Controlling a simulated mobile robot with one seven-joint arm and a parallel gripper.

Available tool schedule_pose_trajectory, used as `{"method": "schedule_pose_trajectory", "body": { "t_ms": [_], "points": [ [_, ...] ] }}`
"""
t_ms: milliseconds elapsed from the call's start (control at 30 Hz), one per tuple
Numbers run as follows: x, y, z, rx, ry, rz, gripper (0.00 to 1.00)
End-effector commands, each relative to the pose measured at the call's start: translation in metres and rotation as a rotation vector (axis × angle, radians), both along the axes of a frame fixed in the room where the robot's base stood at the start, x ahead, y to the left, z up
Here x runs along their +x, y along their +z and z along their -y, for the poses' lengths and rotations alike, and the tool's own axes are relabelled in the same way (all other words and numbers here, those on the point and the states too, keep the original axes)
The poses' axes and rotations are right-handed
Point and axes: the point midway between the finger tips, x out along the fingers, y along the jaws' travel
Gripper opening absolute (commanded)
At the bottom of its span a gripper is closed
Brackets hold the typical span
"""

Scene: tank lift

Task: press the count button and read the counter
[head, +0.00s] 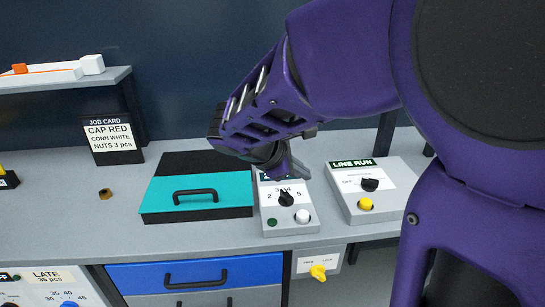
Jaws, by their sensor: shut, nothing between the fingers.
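A small grey control box (266,203) stands on the bench in the middle of the head view. It has a black dial (286,198) among numbers including 2 and 5, a white button (302,216) and a dark green round spot (271,222). My gripper (296,172) is shut and empty over the back of this box, behind the dial and apart from the white button. It hides most of the box's top label or display, so no counter reading shows. I cannot tell from any label which button is the count button.
A LINE RUN box (385,203) with a black knob and yellow button stands to the right. A teal-lidded case (232,190) with a black handle is close on the left. A nut (105,194) and a job card (112,139) are farther left. Drawers (230,269) lie below.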

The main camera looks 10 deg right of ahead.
Motion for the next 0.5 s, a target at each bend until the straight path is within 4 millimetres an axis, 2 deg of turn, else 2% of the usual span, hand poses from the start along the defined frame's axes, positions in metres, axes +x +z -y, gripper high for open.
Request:
{"method": "schedule_pose_trajectory", "body": {
  "t_ms": [267,500],
  "points": [
    [0.000,-0.011,0.000,0.001,0.001,0.000,0.00],
    [0.000,-0.041,0.000,0.002,0.001,0.000,0.00]
  ]
}}
